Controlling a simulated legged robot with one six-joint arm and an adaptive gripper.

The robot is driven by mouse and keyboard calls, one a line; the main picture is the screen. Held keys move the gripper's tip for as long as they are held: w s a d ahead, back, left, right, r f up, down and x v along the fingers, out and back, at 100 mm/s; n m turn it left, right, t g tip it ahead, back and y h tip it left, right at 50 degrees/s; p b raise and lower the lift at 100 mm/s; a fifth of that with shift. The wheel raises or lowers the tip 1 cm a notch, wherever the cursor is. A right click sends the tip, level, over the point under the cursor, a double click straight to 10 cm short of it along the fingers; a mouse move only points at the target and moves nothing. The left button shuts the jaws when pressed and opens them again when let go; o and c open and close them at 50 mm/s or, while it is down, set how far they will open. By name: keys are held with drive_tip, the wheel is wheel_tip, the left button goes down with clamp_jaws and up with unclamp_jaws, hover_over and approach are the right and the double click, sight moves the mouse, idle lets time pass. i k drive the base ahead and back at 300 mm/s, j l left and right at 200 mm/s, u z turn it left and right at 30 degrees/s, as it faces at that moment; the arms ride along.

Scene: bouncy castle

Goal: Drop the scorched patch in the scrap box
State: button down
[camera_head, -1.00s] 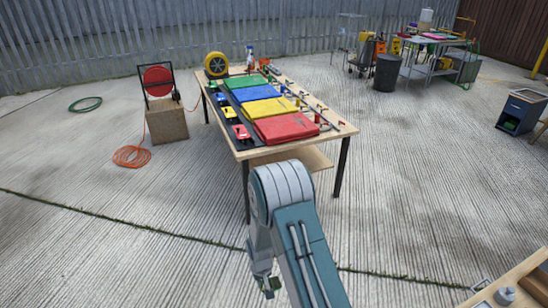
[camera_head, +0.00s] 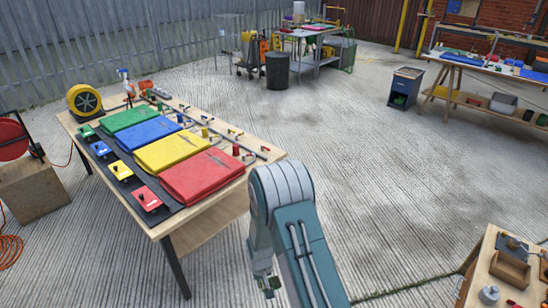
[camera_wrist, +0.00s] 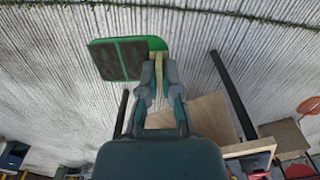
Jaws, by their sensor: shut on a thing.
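In the wrist view, my gripper (camera_wrist: 159,70) is shut on a flat green-edged patch (camera_wrist: 124,59) with dark, scorched-looking panels. The jaws hold the patch at its edge by a small yellowish piece, and it hangs clear over the concrete. In the head view, my gripper (camera_head: 268,284) shows low in the middle, partly behind my arm, with little of the patch visible. I cannot tell for sure which container is the scrap box.
A table (camera_head: 265,141) with green, blue, yellow and red folded pieces stands close at left. A blue cabinet (camera_head: 404,88), a dark bin (camera_head: 277,71) and a long workbench (camera_head: 490,68) stand farther back. The concrete between is open.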

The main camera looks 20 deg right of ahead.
sight(511, 272)
drive_tip(key=i+l+z, duration=0.15)
drive_tip(key=i+z, duration=0.75)
drive_tip(key=i+j+z, duration=0.1)
drive_tip(key=i+z, duration=0.2)
drive_tip(key=z, duration=0.15)
drive_tip(key=i+l+z, duration=0.1)
drive_tip(key=i+z, duration=0.15)
drive_tip(key=z, duration=0.2)
drive_tip(key=i+z, duration=0.25)
drive_tip(key=z, duration=0.2)
drive_tip(key=i+z, duration=0.2)
drive_tip(key=z, duration=0.3)
drive_tip(key=i+l+z, duration=0.15)
drive_tip(key=i+z, duration=0.7)
